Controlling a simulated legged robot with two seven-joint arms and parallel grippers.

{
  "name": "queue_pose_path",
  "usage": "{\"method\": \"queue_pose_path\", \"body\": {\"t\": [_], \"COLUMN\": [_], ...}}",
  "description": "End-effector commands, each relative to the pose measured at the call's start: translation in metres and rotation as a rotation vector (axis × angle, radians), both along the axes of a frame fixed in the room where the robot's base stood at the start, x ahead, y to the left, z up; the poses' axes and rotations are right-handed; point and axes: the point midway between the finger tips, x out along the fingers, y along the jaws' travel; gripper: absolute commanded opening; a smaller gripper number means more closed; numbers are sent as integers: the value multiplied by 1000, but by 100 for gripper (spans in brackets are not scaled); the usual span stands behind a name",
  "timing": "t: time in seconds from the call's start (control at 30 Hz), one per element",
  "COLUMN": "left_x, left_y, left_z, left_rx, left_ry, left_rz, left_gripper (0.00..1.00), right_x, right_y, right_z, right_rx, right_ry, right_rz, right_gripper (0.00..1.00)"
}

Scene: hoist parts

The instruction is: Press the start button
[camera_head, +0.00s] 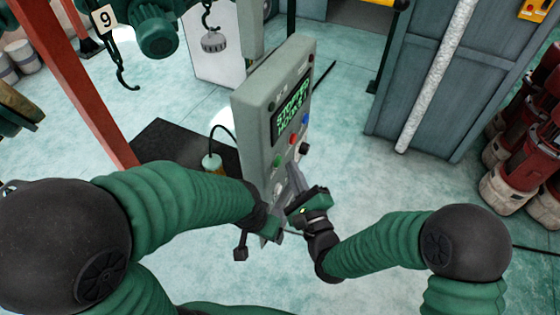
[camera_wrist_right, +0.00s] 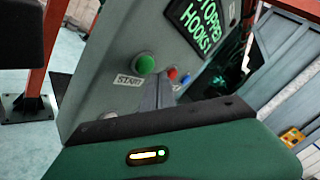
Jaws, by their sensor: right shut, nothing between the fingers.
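The start button is the green round button (camera_wrist_right: 146,64) with a START label beside it in the right wrist view. In the head view the green button (camera_head: 277,161) is on the lower front of the grey control box (camera_head: 262,112). My right gripper (camera_head: 293,172) is shut and empty, its grey fingers pointing up at the panel just below the buttons. In the wrist view its fingertips (camera_wrist_right: 158,82) are just right of and below the green button; contact cannot be made out. My left gripper (camera_head: 268,224) is low beside the box, its fingers largely hidden.
The box also carries a red button (camera_head: 293,139), a blue button (camera_head: 305,118), a black knob (camera_head: 303,149) and a screen (camera_head: 290,112) with green text, partly legible as "STOPPED". A red post (camera_head: 75,80) and hanging hooks (camera_head: 125,75) stand left.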

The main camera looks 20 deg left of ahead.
Motion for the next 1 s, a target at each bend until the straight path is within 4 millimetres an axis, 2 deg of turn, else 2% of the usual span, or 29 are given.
{"method": "queue_pose_path", "body": {"t": [1.0], "left_x": [0], "left_y": [0], "left_z": [-4], "left_rx": [0], "left_ry": [0], "left_rz": [0], "left_gripper": [76], "right_x": [-1], "right_y": [11], "right_z": [1], "right_rx": [0], "right_ry": [0], "right_rz": [0], "right_gripper": [0]}}
